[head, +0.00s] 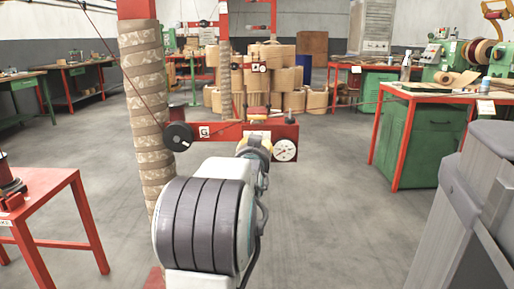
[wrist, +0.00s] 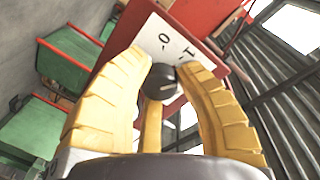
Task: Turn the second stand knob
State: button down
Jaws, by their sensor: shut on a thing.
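The black stand knob (wrist: 160,82), with a pale line across its face, sits between the tips of my gripper's yellow fingers (wrist: 163,68) in the wrist view. The fingers are closed on the knob from both sides. A white plate (wrist: 166,38) with dark marks lies behind the knob on the red stand. In the head view my gripper (head: 255,148) is at the front of the stand's red crossbar (head: 225,132). My arm and gripper hide the knob there.
A round white gauge (head: 285,149) is just right of my gripper. A black pulley (head: 178,136) and a wrapped column (head: 147,95) are left. A red table (head: 50,185) is at left and a green cabinet bench (head: 425,145) at right. Open floor lies between.

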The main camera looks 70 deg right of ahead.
jog(key=c, duration=0.9)
grip_release()
jog(key=shift+w, duration=0.1)
jog(key=shift+a, duration=0.1)
jog(key=v, duration=1.1)
jog(key=shift+a, duration=0.35)
jog(key=shift+o, duration=0.2)
jog(key=shift+r, duration=0.15)
